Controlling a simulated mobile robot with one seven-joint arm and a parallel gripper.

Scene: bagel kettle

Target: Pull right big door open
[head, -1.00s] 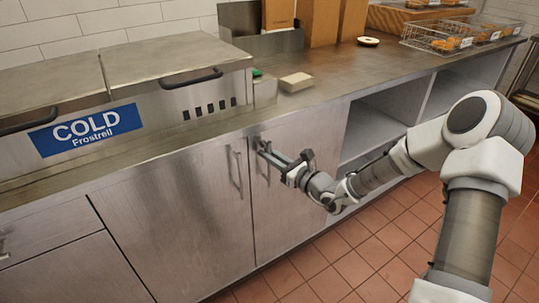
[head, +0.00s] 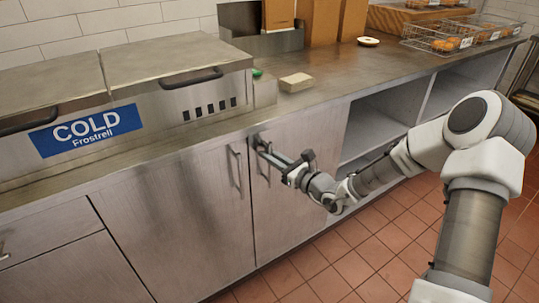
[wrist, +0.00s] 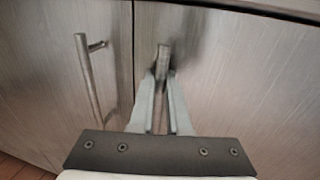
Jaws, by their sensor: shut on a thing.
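The right big door (head: 296,195) is a brushed steel cabinet door under the counter, and it looks closed, flush with the front. Its upright bar handle (wrist: 162,62) is near the door's left edge. My gripper (head: 263,147) is at the upper part of this handle. In the wrist view my gripper (wrist: 160,82) has one finger on each side of the bar and is shut on it. The lower part of the handle is partly hidden between the fingers. The left big door (head: 180,215) is closed, with its own bar handle (wrist: 90,80) just left of the seam.
The steel counter (head: 340,85) runs above the doors. Open shelves (head: 375,125) lie right of the door. A cold unit (head: 180,90) stands on the counter at left. A small block (head: 295,82) lies on the counter. The tiled floor (head: 355,250) in front is clear.

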